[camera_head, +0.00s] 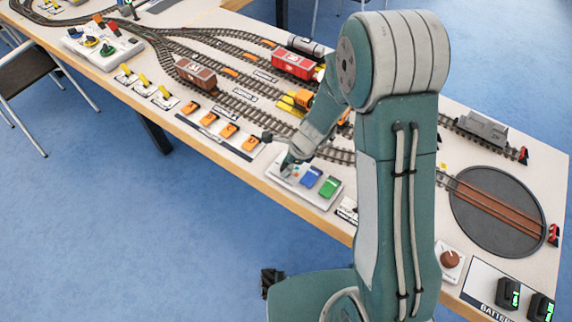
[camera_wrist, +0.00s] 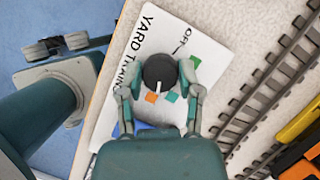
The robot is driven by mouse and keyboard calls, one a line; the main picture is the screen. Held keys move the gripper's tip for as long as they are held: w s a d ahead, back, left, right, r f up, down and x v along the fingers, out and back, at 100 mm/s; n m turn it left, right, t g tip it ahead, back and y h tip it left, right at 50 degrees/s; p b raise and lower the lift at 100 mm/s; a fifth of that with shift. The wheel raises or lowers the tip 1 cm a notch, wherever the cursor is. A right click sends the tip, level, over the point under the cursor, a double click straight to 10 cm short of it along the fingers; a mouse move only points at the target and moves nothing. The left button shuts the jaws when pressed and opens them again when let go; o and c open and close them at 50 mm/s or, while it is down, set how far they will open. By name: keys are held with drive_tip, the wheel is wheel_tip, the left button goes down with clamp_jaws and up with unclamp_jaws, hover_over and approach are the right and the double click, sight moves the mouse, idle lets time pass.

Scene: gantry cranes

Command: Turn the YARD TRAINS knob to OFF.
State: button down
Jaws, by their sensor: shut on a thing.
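The YARD TRAINS knob (camera_wrist: 159,70) is a round dark knob with a white pointer line, on a white panel (camera_wrist: 205,48) marked YARD TRAINS and OFF. My gripper (camera_wrist: 161,76) has one finger on each side of the knob and is shut on it. The pointer faces down in the wrist view, towards an orange patch and a green patch. The OFF mark (camera_wrist: 180,46) is above and right of the knob, away from the pointer. In the head view my gripper (camera_head: 290,162) is over the panel (camera_head: 318,203) and hides the knob.
Beside the knob on the panel are a blue block (camera_head: 311,176) and a green block (camera_head: 328,187). Orange levers (camera_head: 229,130) line the table edge to the left. Tracks with a red wagon (camera_head: 293,64) lie behind. A turntable (camera_head: 505,210) is on the right.

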drive_tip(key=n+g, duration=0.1)
drive_tip(key=n, duration=0.2)
drive_tip(key=n+g, duration=0.1)
drive_tip(key=n, duration=0.3)
drive_tip(key=shift+w+f+g+h, duration=0.1)
drive_tip(key=shift+w+g+h, duration=0.05)
drive_tip(key=shift+g+h, duration=0.15)
drive_tip(key=n+g, duration=0.1)
drive_tip(key=n, duration=0.3)
drive_tip(key=shift+h, duration=0.4)
drive_tip(key=n+g+h, duration=0.1)
drive_tip(key=n, duration=0.3)
drive_tip(key=shift+w, duration=0.1)
drive_tip(key=n+h, duration=0.1)
drive_tip(key=n, duration=0.3)
drive_tip(key=shift+a+h, duration=0.1)
drive_tip(key=shift+h, duration=0.3)
drive_tip(key=n+h, duration=0.1)
drive_tip(key=n, duration=0.2)
drive_tip(key=shift+n, duration=0.4)
drive_tip(key=n+h, duration=0.1)
drive_tip(key=n, duration=0.2)
drive_tip(key=shift+a+h, duration=0.1)
drive_tip(key=shift+h, duration=0.2)
drive_tip(key=shift+n+t+h, duration=0.5)
drive_tip(key=shift+n+t, duration=0.1)
drive_tip(key=shift+n, duration=1.3)
